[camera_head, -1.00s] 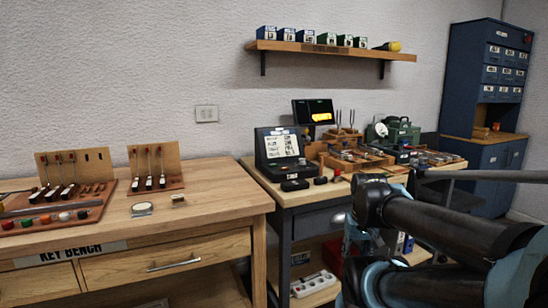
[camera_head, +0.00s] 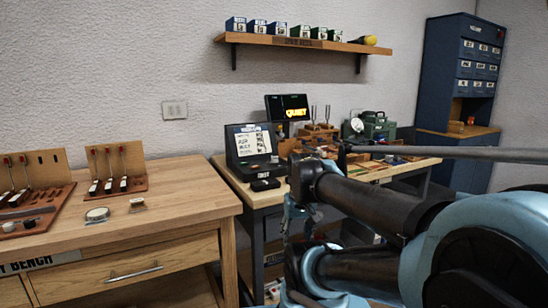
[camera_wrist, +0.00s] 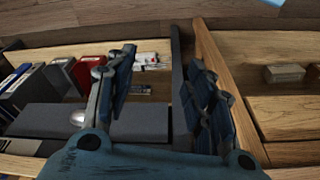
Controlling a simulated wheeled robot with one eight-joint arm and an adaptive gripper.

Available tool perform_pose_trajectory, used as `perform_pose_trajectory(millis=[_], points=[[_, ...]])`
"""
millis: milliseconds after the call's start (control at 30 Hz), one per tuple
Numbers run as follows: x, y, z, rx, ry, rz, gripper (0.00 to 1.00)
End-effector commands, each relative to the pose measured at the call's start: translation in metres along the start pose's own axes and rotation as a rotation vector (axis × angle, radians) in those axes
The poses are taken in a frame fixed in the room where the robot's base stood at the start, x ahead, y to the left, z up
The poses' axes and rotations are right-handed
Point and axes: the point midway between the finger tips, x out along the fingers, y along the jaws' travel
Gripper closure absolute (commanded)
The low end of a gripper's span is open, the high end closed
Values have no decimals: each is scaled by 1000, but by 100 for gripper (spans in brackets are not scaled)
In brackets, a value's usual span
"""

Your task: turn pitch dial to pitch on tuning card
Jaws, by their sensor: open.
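A black case (camera_head: 238,158) with an upright lid stands on the left end of the middle bench. A white card with dark lines of writing (camera_head: 252,144) is on its lid; I cannot read the pitch. A small round knob (camera_head: 274,159) shows at the right of the case. It may be the pitch dial, but its marks are too small to tell. My gripper (camera_wrist: 160,82) is open and empty in the wrist view, over the bench's drawer front and lower shelf. The case and dial are not in that view.
Trays and tools sit right of the case, partly behind my arm. A wall shelf (camera_head: 300,42) is above. A blue cabinet (camera_head: 466,90) stands at the right.

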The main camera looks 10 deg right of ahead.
Motion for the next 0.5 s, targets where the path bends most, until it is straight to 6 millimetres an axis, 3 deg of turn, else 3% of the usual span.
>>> perform_pose_trajectory(millis=[200, 500], points=[[-60, -1, -65, 30, -26, 0, 51], [-133, 1, -165, 79, -65, 1, 51]])
